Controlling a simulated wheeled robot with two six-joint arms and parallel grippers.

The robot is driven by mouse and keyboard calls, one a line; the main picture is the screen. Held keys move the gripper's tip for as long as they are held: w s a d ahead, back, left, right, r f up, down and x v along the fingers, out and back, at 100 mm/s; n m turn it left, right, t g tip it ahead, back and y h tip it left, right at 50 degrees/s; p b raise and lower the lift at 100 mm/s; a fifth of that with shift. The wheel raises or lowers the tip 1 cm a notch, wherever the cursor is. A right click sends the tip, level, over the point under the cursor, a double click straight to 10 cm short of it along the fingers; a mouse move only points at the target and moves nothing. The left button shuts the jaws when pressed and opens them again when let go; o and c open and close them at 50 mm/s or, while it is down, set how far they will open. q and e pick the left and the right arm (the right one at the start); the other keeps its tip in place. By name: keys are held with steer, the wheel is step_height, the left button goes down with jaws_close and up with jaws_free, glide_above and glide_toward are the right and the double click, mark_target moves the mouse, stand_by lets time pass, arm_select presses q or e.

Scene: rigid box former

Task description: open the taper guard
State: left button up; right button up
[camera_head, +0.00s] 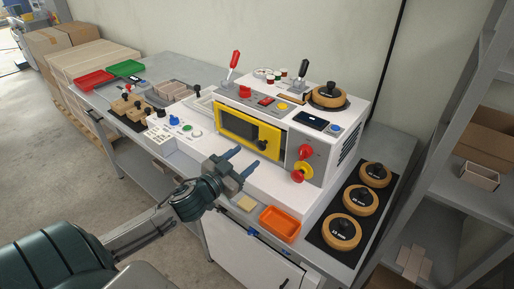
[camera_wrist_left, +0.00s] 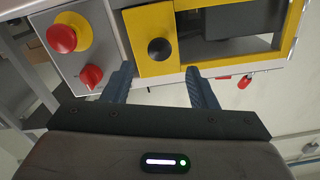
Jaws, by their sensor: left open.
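The taper guard (camera_head: 225,119) is a yellow frame with a dark window on the front of the white machine. A round black knob (camera_head: 263,145) sits at its right end in the head view. In the left wrist view the yellow guard (camera_wrist_left: 143,22) fills the top, with its black knob (camera_wrist_left: 159,49) near the middle. My left gripper (camera_head: 246,159) is open and empty in front of the knob. In the left wrist view the fingertips (camera_wrist_left: 159,73) lie to either side below the knob, apart from it. My right gripper is not in view.
A red emergency button on yellow (camera_head: 301,172) and a red rotary knob (camera_head: 305,151) are right of the guard. An orange tray (camera_head: 280,224) and ring-shaped tools on a black mat (camera_head: 318,232) lie at the bench's front right. Levers (camera_head: 233,64) stand on top of the machine.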

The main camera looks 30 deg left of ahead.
mark_target(260, 147)
arm_select(q)
steer(key=shift+w+d+p, duration=0.15)
steer(key=shift+w, duration=1.4)
steer(key=shift+w+d+p, duration=0.15)
steer(key=shift+w, duration=1.4)
jaws_close()
